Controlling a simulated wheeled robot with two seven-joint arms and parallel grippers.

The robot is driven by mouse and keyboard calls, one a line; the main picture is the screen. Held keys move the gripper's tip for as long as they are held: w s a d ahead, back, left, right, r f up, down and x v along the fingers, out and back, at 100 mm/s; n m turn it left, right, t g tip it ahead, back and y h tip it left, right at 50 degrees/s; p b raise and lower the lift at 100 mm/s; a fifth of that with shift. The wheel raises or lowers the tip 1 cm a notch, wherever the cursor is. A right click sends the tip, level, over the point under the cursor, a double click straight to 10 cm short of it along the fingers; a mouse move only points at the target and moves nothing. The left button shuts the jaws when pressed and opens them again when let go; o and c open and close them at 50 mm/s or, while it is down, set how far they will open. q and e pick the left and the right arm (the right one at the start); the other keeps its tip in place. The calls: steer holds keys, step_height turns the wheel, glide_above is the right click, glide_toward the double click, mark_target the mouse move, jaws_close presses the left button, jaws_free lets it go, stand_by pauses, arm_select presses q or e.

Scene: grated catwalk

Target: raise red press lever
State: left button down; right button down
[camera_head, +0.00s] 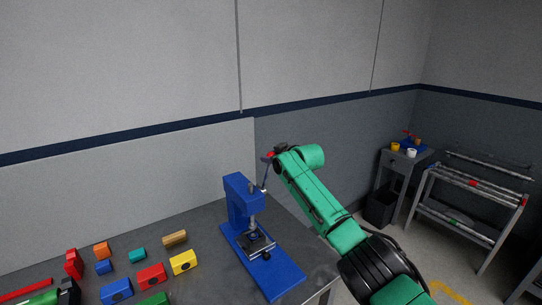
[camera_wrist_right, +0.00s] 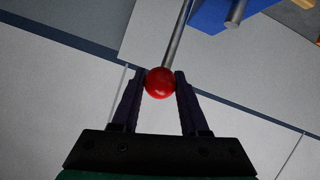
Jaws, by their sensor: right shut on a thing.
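The blue press (camera_head: 240,205) stands on its blue base plate near the right end of the dark table. Its thin metal lever (camera_head: 266,174) points steeply up and ends in a red knob (camera_head: 268,156). My right gripper (camera_head: 272,155) is at the knob, with the green arm reaching in from the lower right. In the right wrist view the red knob (camera_wrist_right: 160,83) sits between the two dark fingers, which are shut on it, and the lever rod (camera_wrist_right: 178,35) runs away from it toward the blue press.
Several coloured blocks, including a yellow block (camera_head: 183,262) and a red block (camera_head: 151,275), lie on the table left of the press. A grey cart (camera_head: 392,177), a dark bin (camera_head: 380,206) and a metal rack (camera_head: 470,185) stand at the right. The wall is behind the table.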

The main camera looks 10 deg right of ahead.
steer(key=shift+f, duration=0.1)
steer(key=shift+c, duration=2.2)
jaws_free()
steer(key=shift+s+d+b, duration=0.15)
steer(key=shift+s+b, duration=0.5)
steer(key=b+v, duration=0.6)
steer(key=v, duration=0.7)
